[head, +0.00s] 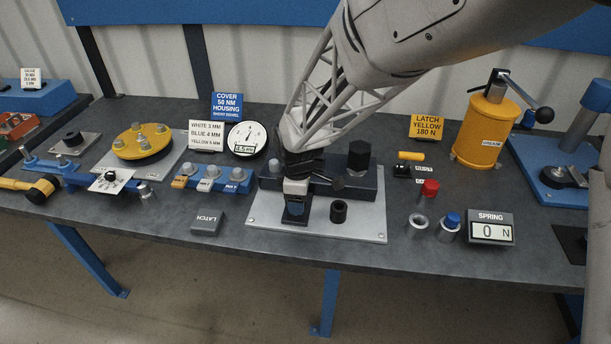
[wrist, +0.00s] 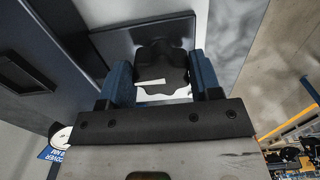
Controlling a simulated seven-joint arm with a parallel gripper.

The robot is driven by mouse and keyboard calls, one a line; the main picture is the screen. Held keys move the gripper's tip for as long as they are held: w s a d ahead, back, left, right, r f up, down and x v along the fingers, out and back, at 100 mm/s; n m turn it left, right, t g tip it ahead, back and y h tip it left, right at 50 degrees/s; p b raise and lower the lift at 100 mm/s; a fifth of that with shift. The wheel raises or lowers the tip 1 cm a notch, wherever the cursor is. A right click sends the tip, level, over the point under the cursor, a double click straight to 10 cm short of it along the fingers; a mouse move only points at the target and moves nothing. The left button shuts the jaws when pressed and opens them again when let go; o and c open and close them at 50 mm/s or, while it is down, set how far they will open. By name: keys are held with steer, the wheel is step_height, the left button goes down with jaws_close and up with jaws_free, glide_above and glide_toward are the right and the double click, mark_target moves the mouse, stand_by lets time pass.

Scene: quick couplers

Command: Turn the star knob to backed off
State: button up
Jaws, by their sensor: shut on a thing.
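The star knob (wrist: 160,62) is black and lobed, with a white pointer mark on it, in the upper middle of the wrist view. My gripper (wrist: 162,82) has its blue fingers on either side of the knob and is shut on it. In the head view my gripper (head: 296,208) reaches down at the front left of the dark fixture block (head: 365,186), which stands on a light metal plate (head: 350,229). The knob cannot be made out in the head view, where my gripper covers that spot.
A black hex piece (head: 359,157) stands on the block, and a short black cylinder (head: 339,211) stands right of my gripper. A grey latch block (head: 208,222) lies to the left.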

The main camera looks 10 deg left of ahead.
stand_by(0.3)
steer(key=o, duration=0.9)
steer(key=shift+o, duration=0.2)
steer(key=shift+r, duration=3.9)
